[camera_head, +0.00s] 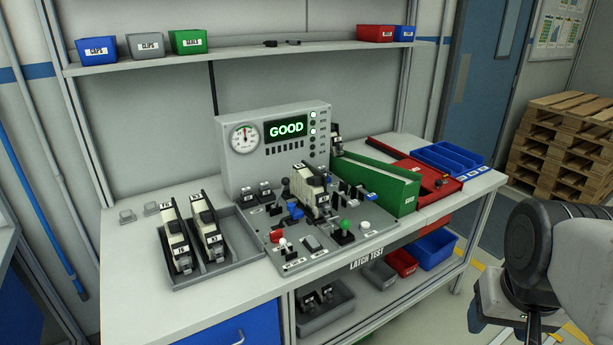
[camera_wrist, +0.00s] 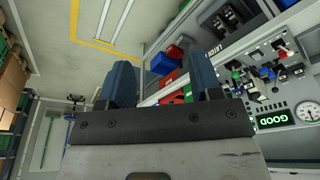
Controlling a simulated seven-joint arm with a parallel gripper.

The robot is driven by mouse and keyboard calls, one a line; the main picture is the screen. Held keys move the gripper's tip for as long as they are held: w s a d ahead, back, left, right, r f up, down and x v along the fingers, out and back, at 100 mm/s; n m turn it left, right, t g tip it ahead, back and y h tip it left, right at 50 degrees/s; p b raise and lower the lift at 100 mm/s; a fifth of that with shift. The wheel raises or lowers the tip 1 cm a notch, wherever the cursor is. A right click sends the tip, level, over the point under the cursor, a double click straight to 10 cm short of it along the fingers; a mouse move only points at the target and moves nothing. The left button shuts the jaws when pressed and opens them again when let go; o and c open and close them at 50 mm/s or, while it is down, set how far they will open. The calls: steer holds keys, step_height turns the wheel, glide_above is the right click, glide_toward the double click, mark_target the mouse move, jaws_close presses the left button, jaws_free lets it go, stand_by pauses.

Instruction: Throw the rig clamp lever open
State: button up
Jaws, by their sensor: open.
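The latch test rig (camera_head: 300,262) is a grey panel on the bench, and it also shows at the right of the wrist view (camera_wrist: 262,84). A black and cream latch unit (camera_head: 313,190) stands upright in its middle. Beside that unit are a blue-handled part (camera_head: 295,211) and a black knob (camera_head: 286,187); I cannot tell which of these is the clamp lever or its exact position. My gripper (camera_wrist: 162,80) is open and empty, its two blue fingertips apart. In the head view my arm is at the lower right, clear of the bench and away from the rig.
A grey tray (camera_head: 246,240) with two latch units lies left of the rig. A gauge box (camera_head: 228,172) reading GOOD stands behind it. A green bin (camera_head: 378,184), a red tray (camera_head: 436,190) and a blue tray (camera_head: 452,160) sit to its right. Pallets (camera_head: 566,145) are stacked at far right.

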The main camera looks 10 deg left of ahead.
steer(key=w+a+r, duration=0.3)
steer(key=w, duration=0.6)
steer(key=w+a+r, duration=0.3)
steer(key=w+a, duration=0.1)
steer(key=w, duration=0.5)
steer(key=g+y, duration=0.1)
steer(key=g, duration=0.2)
glide_above(286, 180)
steer(key=f, duration=1)
steer(key=w+f, duration=0.1)
steer(key=f, duration=0.4)
steer(key=shift+d+f, duration=0.2)
steer(key=shift+d, duration=0.05)
steer(key=shift+a+f, duration=0.15)
steer(key=shift+a, duration=0.05)
steer(key=shift+f, duration=0.15)
steer(key=shift+a+f, duration=0.15)
steer(key=shift+f, duration=1.7)
steer(key=shift+a+f, duration=0.15)
steer(key=shift+f, duration=1.7)
